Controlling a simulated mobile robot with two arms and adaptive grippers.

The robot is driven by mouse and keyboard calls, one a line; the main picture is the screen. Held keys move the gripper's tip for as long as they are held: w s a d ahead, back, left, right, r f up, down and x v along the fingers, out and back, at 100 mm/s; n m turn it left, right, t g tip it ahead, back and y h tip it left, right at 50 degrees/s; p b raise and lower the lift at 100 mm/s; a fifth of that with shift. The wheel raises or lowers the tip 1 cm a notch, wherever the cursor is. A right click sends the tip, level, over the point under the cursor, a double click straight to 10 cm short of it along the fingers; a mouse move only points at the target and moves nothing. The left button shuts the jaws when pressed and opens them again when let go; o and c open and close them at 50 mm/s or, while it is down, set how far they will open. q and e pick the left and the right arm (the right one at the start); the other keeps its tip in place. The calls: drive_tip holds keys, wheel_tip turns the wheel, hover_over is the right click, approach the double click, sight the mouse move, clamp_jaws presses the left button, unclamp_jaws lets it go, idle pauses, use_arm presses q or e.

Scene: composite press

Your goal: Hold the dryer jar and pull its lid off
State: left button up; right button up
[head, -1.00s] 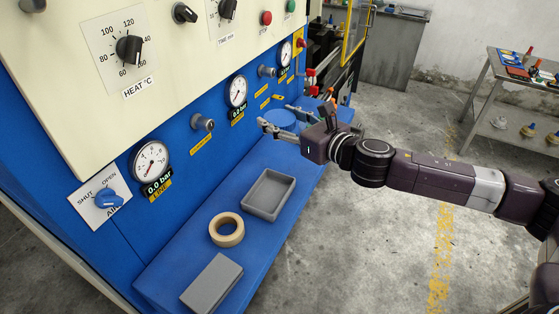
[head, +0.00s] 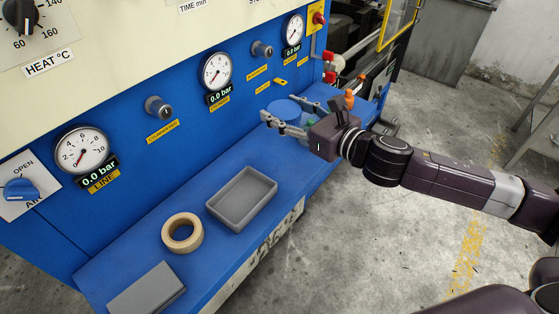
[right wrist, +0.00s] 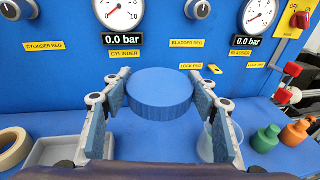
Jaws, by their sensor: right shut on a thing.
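The dryer jar's round blue lid (right wrist: 164,92) with a ribbed rim is between the pads of my right gripper (right wrist: 163,108). In the head view the lid (head: 284,108) shows at the far end of the blue shelf, with my right gripper (head: 287,117) around it. The right gripper is shut on the lid's sides. A clear vessel (right wrist: 206,146) shows partly behind the right finger in the right wrist view. I cannot tell whether it is the jar's body or whether the lid rests on it. My left gripper is not in view.
On the blue shelf (head: 215,256) are a grey tray (head: 228,221), a tape roll (head: 168,246) and a grey block (head: 146,290). Green (right wrist: 266,138) and orange (right wrist: 296,132) bottles stand right of the gripper. The gauge panel (head: 130,175) rises behind.

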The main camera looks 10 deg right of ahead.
drive_tip(key=b, duration=0.1)
hover_over(284, 164)
wheel_tip(284, 164, down, 11)
drive_tip(key=shift+f, duration=0.55)
drive_tip(key=shift+f+b, duration=0.3)
drive_tip(key=shift+f, duration=1.6)
drive_tip(key=shift+f, duration=0.15)
drive_tip(key=o, duration=0.7)
